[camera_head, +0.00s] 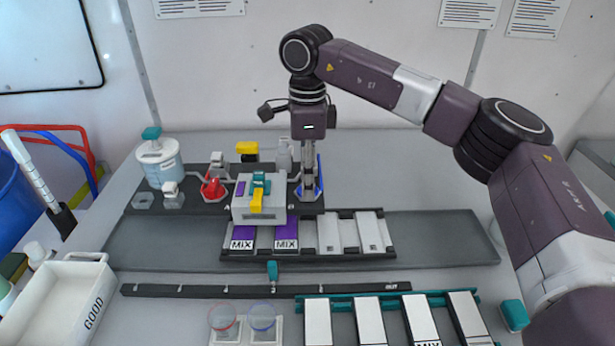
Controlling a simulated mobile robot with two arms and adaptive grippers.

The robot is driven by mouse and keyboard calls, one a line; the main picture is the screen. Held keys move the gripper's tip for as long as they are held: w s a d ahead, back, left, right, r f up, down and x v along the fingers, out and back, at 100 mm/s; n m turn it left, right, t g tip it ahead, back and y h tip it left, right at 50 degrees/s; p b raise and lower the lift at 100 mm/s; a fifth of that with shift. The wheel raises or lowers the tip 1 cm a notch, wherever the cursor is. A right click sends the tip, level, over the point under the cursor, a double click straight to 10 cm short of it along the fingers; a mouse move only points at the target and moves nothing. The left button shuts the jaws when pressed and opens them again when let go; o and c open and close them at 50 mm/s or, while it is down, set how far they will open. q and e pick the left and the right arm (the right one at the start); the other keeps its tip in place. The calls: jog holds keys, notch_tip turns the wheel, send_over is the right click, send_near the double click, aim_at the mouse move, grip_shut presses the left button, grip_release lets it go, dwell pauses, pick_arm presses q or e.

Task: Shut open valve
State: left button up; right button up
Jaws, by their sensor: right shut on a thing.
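My right gripper (309,186) points straight down at the back of the grey bench and is shut on a blue part (319,172). Its fingers hide most of that part, which rises from a blue hexagonal base. A red vessel (212,188) with a grey fitting above it stands to the left. A yellow-topped fitting (247,147) stands between them, behind a white box (258,210) with a teal and yellow lever on top. I cannot tell from this view which valve is open. My left gripper is not in view.
A lidded clear tank (159,163) stands at the back left. A white GOOD tray (55,300) and two clear cups (262,318) are nearer. The bench strip at right (450,235) is clear.

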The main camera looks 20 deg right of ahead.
jog(key=shift+r, duration=0.15)
jog(key=o, duration=1.2)
jog(key=shift+c, duration=0.2)
notch_tip(320, 180, up, 12)
